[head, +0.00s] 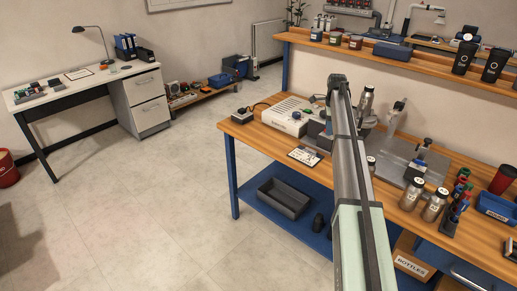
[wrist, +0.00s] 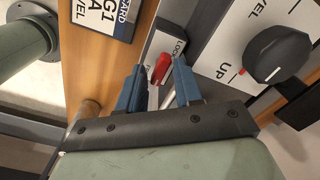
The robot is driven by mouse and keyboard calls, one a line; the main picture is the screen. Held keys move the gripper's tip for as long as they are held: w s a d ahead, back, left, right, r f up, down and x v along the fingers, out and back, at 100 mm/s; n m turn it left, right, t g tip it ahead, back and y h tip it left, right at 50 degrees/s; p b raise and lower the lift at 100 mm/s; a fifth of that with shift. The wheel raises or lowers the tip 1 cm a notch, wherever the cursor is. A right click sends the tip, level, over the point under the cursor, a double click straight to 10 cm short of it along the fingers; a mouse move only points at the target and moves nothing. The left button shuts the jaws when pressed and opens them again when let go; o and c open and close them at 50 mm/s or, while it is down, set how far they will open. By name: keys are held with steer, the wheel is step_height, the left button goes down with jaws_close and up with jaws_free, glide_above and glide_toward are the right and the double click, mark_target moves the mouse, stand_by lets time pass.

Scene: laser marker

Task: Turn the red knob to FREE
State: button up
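The small red knob (wrist: 161,68) shows in the wrist view on a pale plate whose readable label says LOCK (wrist: 180,46). No FREE label is readable there; part of the plate is hidden by my fingers. My gripper (wrist: 158,72) has two blue fingers standing apart, one on each side of the red knob in the picture. The fingers are open, and I see a gap between the knob and the fingers; whether either one touches it I cannot tell for sure. In the head view my arm covers the area around the knob, and the fingertips cannot be made out.
A large black knob (wrist: 279,55) with a white pointer sits right of my fingers, beside a red UP mark. A blue-edged sign (wrist: 105,14) lies at upper left. In the head view a white machine (head: 290,115), bottles (head: 434,205) and a grey plate (head: 412,160) crowd the wooden bench.

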steer(key=n, duration=0.5)
steer(key=shift+w+a+n, duration=0.1)
steer(key=shift+n, duration=0.3)
steer(key=n, duration=0.5)
steer(key=shift+n, duration=0.4)
step_height(320, 180, up, 14)
steer(key=a+f+n+t, duration=0.1)
steer(key=a+f, duration=0.5)
steer(key=a, duration=0.2)
steer(key=w+a+f+n+t, duration=0.1)
steer(key=a+f, duration=0.4)
steer(key=a, duration=0.3)
steer(key=w+a+f+t+h, duration=0.1)
steer(key=a+f, duration=0.5)
steer(key=a, duration=0.2)
steer(key=shift+a+f+n, duration=0.3)
steer(key=shift+a+n, duration=0.1)
steer(key=shift+n+t, duration=0.4)
steer(key=shift+n, duration=0.1)
steer(key=shift+s+a+f, duration=0.4)
steer(key=shift+a+f, duration=0.55)
steer(key=shift+f, duration=0.1)
steer(key=shift+s+a+f, duration=0.35)
steer(key=shift+a+f, duration=0.65)
steer(key=shift+f, duration=0.1)
steer(key=shift+s+a+f, duration=0.4)
steer(key=shift+a+f, duration=0.55)
steer(key=shift+f, duration=0.1)
